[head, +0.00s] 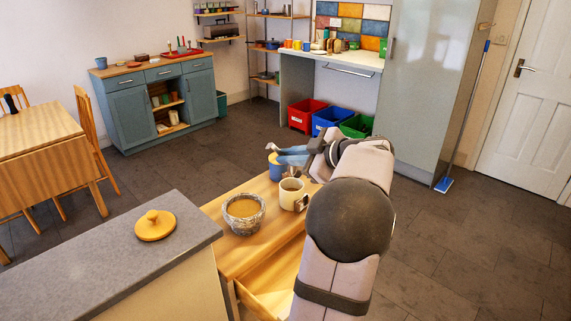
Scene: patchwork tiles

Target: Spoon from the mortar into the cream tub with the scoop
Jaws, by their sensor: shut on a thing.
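The mortar (243,223) is a grey speckled bowl with tan-brown contents, on the wooden top at the left. The cream tub (290,199) stands just right of it, upright, with a brownish inside. My gripper (284,154) is beyond and above the tub, its bluish fingers pointing left. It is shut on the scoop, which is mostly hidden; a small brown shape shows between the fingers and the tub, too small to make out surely.
A blue container (275,172) stands behind the tub, close under my fingers. An open drawer (272,281) juts out below the wooden top (222,253). A grey counter (100,250) with a round yellow lid (155,226) is at the left.

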